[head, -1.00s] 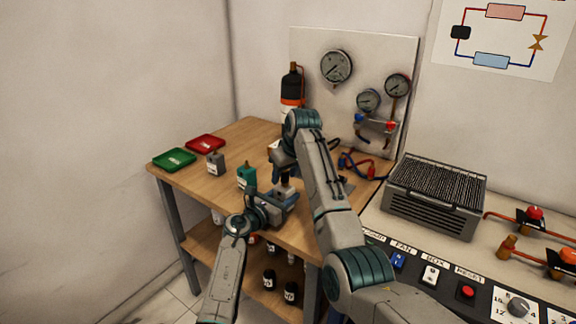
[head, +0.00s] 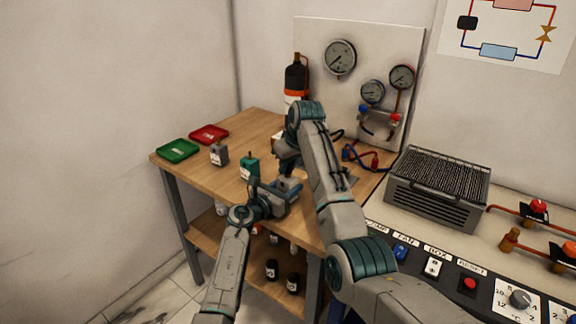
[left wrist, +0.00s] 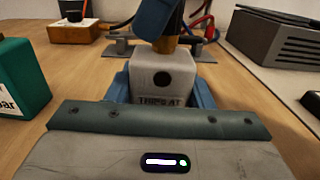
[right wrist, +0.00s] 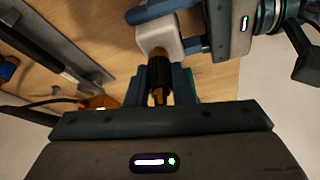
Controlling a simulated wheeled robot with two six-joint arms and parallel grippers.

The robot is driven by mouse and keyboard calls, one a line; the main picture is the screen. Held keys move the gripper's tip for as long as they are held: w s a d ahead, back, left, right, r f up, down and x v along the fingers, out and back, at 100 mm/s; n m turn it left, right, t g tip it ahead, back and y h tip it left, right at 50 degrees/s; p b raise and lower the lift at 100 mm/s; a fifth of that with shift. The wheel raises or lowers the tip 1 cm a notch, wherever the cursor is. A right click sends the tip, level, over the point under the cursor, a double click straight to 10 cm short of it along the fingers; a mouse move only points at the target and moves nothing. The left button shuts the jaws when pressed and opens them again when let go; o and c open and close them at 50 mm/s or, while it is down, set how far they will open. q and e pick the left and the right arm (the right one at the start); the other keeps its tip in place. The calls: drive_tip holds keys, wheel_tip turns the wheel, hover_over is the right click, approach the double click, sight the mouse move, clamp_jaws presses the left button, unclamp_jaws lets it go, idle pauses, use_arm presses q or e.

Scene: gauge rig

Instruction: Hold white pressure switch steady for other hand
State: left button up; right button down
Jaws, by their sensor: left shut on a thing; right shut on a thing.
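The white pressure switch (left wrist: 163,72), a small block with a dark round spot and print on its face, stands upright in the left wrist view. My left gripper (head: 288,190) is shut on it, one blue finger on each side, low over the table's front part. My right gripper (right wrist: 158,88) comes from above and is shut on a black and brass fitting (right wrist: 159,74). In the right wrist view the fitting meets the top of the switch (right wrist: 160,36); I cannot tell how firmly they join. In the head view my arms mostly hide the switch.
A teal switch (head: 250,166) and a grey switch (head: 219,155) stand left of my grippers. A green tray (head: 178,149) and a red tray (head: 209,133) lie farther left. The gauge board (head: 385,45) stands behind, with hoses (head: 362,160) below it. A grilled unit (head: 438,185) is right.

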drive_tip(key=shift+r, duration=0.45)
drive_tip(key=shift+r, duration=2.25)
use_arm(q)
drive_tip(key=o, duration=1.2)
drive_tip(key=shift+o, duration=0.2)
drive_tip(key=shift+s, duration=0.1)
drive_tip(key=v, duration=1.2)
